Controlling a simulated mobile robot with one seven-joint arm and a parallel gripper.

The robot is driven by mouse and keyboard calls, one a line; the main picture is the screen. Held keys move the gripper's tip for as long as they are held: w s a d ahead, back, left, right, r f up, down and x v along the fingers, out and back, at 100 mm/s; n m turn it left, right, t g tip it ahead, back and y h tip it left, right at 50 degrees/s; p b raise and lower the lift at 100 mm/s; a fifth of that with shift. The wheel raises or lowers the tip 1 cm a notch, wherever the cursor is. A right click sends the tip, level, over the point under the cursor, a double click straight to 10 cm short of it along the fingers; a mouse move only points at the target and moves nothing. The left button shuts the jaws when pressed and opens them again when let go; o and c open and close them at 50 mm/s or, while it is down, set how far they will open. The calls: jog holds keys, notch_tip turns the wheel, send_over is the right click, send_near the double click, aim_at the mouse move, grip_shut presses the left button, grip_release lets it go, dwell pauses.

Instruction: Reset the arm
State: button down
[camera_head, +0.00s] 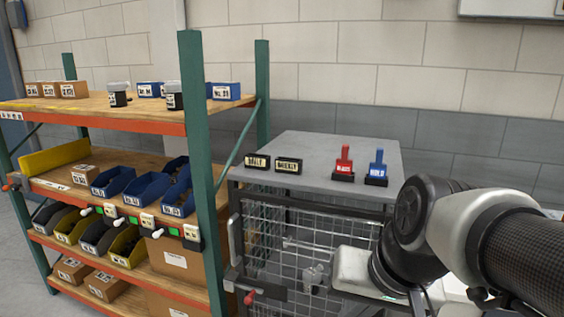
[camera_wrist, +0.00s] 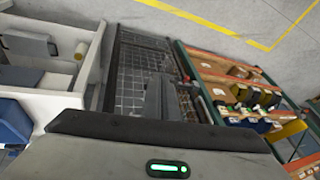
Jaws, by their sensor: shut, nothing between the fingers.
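My arm (camera_head: 440,230) is bent at the right of the head view, in front of the grey-topped mesh cabinet. Its black joint and pale wrist part hide the cabinet's right side. In the wrist view my gripper (camera_wrist: 163,95) shows as grey fingers beyond the pale housing with a green light. The fingers are shut and hold nothing. They point toward the mesh cabinet (camera_wrist: 135,55).
The mesh cabinet (camera_head: 345,150) bears a red-handled stamp (camera_head: 344,160), a blue-handled stamp (camera_head: 377,165) and two black label blocks. A green-post shelf (camera_head: 150,120) with bins and boxes stands left. A white bin unit (camera_wrist: 85,75) is left in the wrist view; grey floor shows beyond.

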jog(key=s+d+r+n+t+h, duration=0.1)
jog(key=s+d+r+n+h, duration=0.1)
jog(key=s+d+r, duration=0.15)
notch_tip(320, 180, up, 16)
jog(key=p, duration=1.7)
jog(key=shift+w+f+p, duration=0.15)
jog(key=shift+w+p, duration=0.15)
jog(key=shift+p, duration=0.05)
